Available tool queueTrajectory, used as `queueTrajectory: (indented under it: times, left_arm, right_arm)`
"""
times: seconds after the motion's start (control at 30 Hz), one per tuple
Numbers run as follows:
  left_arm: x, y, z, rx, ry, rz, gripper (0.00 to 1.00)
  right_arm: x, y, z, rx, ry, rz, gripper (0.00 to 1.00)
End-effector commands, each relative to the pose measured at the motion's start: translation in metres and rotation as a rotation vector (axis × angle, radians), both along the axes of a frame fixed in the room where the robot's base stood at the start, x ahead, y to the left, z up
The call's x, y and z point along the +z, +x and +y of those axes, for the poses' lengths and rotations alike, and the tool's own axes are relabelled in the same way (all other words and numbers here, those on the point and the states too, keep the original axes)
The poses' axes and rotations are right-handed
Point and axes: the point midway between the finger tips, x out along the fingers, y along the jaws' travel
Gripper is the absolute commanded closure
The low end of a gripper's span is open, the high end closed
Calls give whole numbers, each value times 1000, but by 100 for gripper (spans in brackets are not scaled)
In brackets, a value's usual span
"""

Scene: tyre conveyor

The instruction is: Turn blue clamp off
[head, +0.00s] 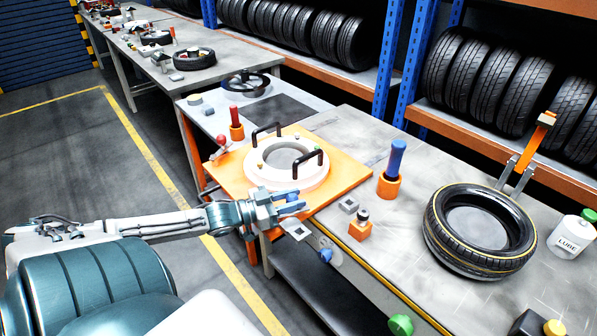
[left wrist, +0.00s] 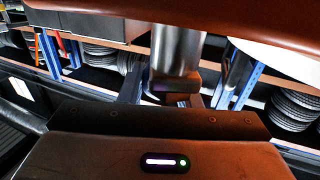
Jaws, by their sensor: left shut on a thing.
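My left gripper (head: 294,203) reaches in from the left, at the front edge of the orange plate (head: 345,172). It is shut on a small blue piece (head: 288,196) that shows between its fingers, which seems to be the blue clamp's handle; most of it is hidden. Whether the clamp is on or off cannot be told. In the left wrist view a metal shaft (left wrist: 178,50) stands close ahead of the gripper body, under a reddish-brown edge (left wrist: 210,12). My right gripper is not in view.
A white ring with black handles (head: 259,174) lies on the orange plate. A blue-handled tool (head: 394,160) stands in an orange holder to its right. A blue knob (head: 326,256) is on the bench's front. A tyre (head: 436,240) and a lube bottle (head: 570,240) are farther right.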

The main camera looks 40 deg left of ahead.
Motion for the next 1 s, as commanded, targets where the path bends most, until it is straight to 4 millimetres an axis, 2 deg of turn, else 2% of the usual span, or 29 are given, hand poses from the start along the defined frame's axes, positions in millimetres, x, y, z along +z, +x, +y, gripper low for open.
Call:
queueTrajectory:
  times: [0.03,0.3,0.83,0.87,0.97,1.0]
  left_arm:
    - [-9,-1,0,-20,6,7,100]
    - [-5,-3,-5,-101,3,9,100]
    - [-3,-5,-7,-123,0,9,100]
    - [-3,-5,-7,-123,0,9,68]
    - [-3,-5,-7,-124,0,8,49]
    - [-3,-4,-7,-124,0,7,49]
  right_arm:
    - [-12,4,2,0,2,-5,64]
    - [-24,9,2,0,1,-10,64]
    - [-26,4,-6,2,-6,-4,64]
    - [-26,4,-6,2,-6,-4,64]
    - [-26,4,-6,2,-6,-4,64]
    - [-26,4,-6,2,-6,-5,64]
